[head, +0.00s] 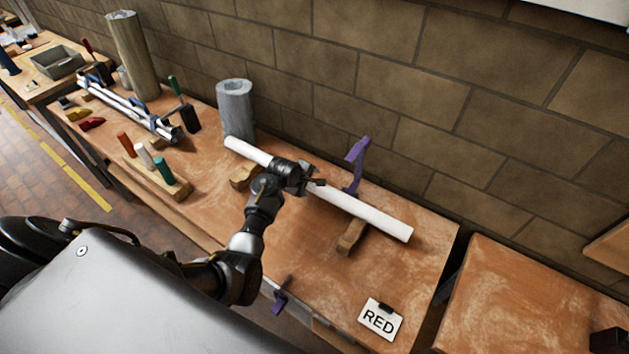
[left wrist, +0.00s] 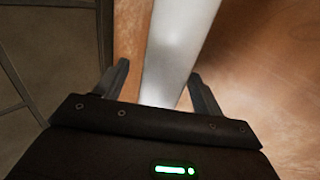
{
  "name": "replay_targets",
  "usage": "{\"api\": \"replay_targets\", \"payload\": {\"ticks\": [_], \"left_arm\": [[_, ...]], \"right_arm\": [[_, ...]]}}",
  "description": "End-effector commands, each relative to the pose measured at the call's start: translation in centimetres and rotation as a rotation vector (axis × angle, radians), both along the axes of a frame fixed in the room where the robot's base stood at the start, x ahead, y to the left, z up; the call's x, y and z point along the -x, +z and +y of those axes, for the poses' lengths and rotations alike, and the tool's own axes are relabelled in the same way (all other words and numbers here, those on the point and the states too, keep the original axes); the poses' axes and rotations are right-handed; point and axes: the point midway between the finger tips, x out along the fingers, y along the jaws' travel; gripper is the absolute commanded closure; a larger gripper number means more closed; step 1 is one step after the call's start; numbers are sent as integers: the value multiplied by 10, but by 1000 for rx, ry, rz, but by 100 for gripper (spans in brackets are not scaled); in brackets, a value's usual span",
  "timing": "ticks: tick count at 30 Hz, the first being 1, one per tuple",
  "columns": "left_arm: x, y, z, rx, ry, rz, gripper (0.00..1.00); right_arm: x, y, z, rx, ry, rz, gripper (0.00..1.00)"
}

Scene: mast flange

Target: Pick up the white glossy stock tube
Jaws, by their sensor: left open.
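The white glossy stock tube (head: 372,214) lies slantwise across the wooden bench on two wooden blocks (head: 351,237). My left gripper (head: 312,184) is over the middle of the tube and hides part of it in the head view. In the left wrist view the tube (left wrist: 178,50) runs between the two open fingers of the left gripper (left wrist: 162,82), one finger on each side. I see a gap beside the left finger; whether the right finger touches the tube cannot be told. My right gripper is in neither view.
A purple clamp (head: 356,165) stands behind the tube, close to it. A grey cylinder (head: 236,108) stands near the brick wall. A rack with coloured handles (head: 157,173) is at left. A RED sign (head: 380,319) lies at the front right. Bench right of the tube is mostly clear.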

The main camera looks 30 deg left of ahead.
Motion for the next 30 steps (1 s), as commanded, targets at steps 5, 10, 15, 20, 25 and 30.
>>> {"api": "replay_targets", "payload": {"ticks": [5, 10, 15, 20, 25, 30], "left_arm": [[2, 0, 4, -1, 6, 1, 40], [2, 0, 3, -1, 4, 1, 63], [1, -1, 1, 0, 1, 2, 85], [0, 1, 0, 0, -1, 0, 96], [0, 1, -2, 0, -3, 0, 96], [-2, 8, -5, 1, -8, -1, 96]], "right_arm": [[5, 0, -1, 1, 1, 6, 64], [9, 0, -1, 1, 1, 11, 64], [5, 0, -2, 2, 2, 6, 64], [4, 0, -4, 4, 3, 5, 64], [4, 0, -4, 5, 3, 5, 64], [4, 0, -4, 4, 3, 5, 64]]}}
